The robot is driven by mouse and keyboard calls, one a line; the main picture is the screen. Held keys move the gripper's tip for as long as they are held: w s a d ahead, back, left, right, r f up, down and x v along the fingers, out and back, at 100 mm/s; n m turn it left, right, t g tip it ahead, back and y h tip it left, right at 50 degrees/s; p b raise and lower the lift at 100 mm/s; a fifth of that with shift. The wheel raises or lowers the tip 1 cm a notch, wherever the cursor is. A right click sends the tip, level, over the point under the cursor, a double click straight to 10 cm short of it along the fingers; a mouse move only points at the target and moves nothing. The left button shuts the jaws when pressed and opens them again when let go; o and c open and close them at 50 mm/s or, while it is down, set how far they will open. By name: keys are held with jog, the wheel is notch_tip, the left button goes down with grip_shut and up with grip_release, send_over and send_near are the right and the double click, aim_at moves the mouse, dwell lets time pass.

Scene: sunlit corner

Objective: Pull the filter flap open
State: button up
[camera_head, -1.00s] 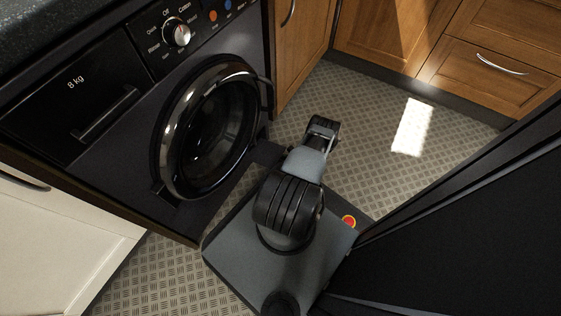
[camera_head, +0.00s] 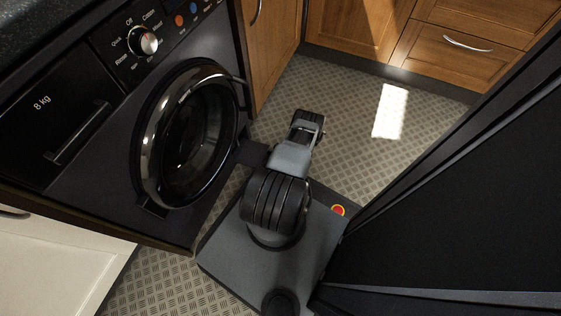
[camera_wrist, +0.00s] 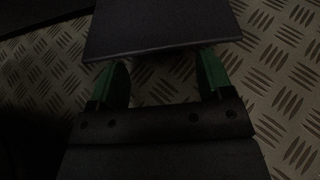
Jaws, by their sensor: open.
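The black washing machine (camera_head: 100,175) stands at the left in the head view. A dark flat panel, which looks like the filter flap (camera_head: 254,153), juts out low from the machine's right end, so it appears swung down. In the wrist view a dark panel with a straight near edge, likely the same flap (camera_wrist: 160,28), lies just ahead of my gripper (camera_wrist: 161,68). The green fingers are apart, with their tips close to that edge. I cannot tell whether they touch it. Nothing shows between the fingers. My gripper is hidden in the head view.
The round washer door (camera_head: 188,135) is closed. Wooden cabinets (camera_head: 455,60) stand at the back, and a white cabinet door (camera_head: 60,265) is at lower left. A large black surface (camera_head: 450,205) blocks the right. Patterned floor (camera_head: 345,130) is clear beyond my arm.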

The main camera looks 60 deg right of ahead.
jog(key=p+v, duration=0.3)
jog(key=v, duration=0.9)
jog(key=shift+s, duration=0.1)
